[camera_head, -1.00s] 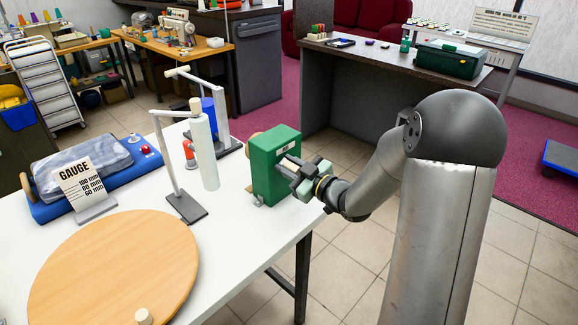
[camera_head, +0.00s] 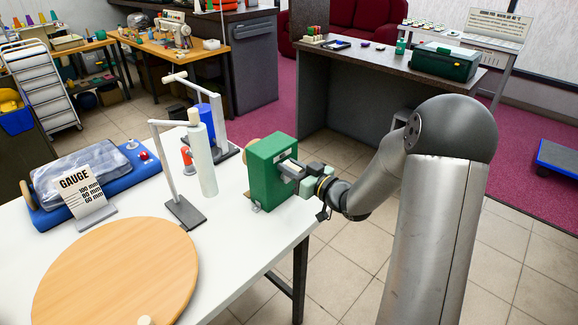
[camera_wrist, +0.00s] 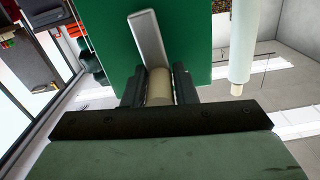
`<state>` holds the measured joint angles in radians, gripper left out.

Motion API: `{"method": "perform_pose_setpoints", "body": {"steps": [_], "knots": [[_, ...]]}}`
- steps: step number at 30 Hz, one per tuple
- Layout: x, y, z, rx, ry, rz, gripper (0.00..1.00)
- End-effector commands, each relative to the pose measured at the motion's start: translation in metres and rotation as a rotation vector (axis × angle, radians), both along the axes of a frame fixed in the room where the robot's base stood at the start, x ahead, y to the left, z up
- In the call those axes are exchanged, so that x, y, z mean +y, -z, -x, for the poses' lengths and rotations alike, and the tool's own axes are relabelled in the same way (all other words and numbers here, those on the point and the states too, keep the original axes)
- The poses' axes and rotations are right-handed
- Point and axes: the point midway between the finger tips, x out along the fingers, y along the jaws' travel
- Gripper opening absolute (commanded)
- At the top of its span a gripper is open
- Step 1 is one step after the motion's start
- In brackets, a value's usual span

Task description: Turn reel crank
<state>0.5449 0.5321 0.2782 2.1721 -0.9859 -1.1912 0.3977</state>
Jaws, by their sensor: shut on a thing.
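The reel's green box (camera_head: 270,172) stands near the right edge of the white table. Its crank has a grey metal arm (camera_wrist: 147,37) and a pale tan handle (camera_wrist: 159,86), seen in the wrist view against the green face (camera_wrist: 190,50). My gripper (camera_head: 297,172) is at the box's right side. In the wrist view, my gripper's dark fingers (camera_wrist: 158,88) are on both sides of the handle, shut on it. The crank arm runs up and slightly left from the handle there. In the head view the gripper hides most of the handle.
A white roll on a stand (camera_head: 200,160) and a second stand with a blue roll (camera_head: 208,118) are left of the box.

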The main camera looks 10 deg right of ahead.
Motion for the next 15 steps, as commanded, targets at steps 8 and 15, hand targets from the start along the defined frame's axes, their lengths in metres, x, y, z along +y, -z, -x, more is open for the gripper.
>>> {"method": "perform_pose_setpoints", "body": {"steps": [8, 15], "knots": [[-0.0023, 0.0013, -0.0010, 0.049, -0.002, -0.066, 0.02], [-0.0026, 0.0021, -0.0011, 0.056, -0.003, -0.074, 0.02]]}}
